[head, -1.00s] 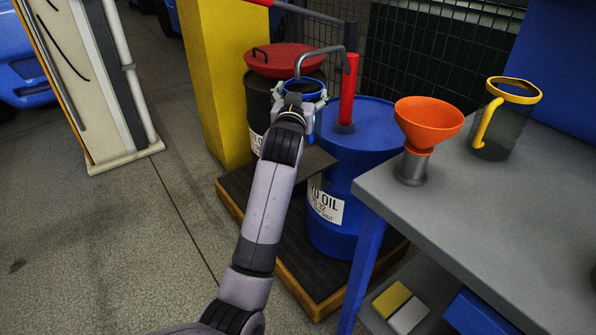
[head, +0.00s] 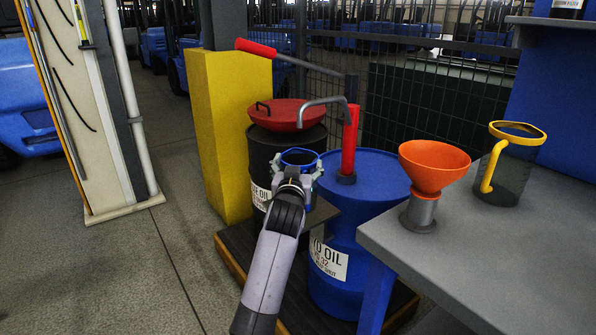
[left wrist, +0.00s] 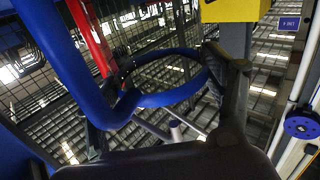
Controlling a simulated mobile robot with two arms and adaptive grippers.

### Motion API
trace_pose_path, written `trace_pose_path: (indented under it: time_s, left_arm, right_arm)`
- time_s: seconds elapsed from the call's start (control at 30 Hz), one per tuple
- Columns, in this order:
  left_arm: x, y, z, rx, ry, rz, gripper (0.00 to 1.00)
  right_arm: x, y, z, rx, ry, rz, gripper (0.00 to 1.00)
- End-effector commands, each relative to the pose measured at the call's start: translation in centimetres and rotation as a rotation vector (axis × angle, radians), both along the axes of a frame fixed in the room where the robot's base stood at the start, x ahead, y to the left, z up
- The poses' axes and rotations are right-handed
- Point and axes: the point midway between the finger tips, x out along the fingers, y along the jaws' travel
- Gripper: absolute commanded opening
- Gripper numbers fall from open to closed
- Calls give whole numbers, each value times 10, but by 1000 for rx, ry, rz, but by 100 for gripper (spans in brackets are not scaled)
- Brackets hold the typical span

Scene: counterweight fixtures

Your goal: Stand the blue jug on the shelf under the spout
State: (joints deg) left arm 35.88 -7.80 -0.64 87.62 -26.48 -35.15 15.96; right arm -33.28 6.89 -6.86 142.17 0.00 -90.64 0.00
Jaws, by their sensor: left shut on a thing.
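The blue jug (head: 300,152) shows its blue rim in the head view, just below the tip of the grey spout (head: 324,100). A gap shows between rim and spout tip. My left gripper (head: 293,178) is shut on the jug from the near side and hides most of its body. The small dark shelf (head: 323,211) shows to the right of my gripper, lower down; I cannot tell whether the jug touches it. In the left wrist view the jug's blue ring (left wrist: 170,97) lies between the dark fingers (left wrist: 165,110). My right gripper is not in view.
The red pump (head: 349,145) stands on the blue drum (head: 375,185). A black drum with a red lid (head: 290,115) and a yellow post (head: 227,140) are behind left. The grey bench (head: 490,255) at right holds an orange funnel (head: 434,165) and a yellow-rimmed jug (head: 507,170).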

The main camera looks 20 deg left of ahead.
Motion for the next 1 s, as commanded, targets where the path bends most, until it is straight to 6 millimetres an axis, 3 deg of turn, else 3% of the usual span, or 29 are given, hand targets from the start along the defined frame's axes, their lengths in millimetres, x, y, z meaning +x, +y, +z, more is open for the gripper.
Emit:
trace_pose_path:
  time_s: [0.37, 0.4, 0.67, 1.0]
  left_arm:
    - [0, 0, -7, -1, -1, 0, 29]
    - [0, 0, -7, -1, 0, 0, 78]
    - [0, 0, -6, -1, 0, 0, 95]
    - [0, 0, -5, -1, -1, 0, 95]
  right_arm:
    - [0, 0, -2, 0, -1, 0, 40]
    - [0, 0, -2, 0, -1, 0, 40]
    - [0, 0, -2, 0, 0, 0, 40]
    - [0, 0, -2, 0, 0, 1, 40]
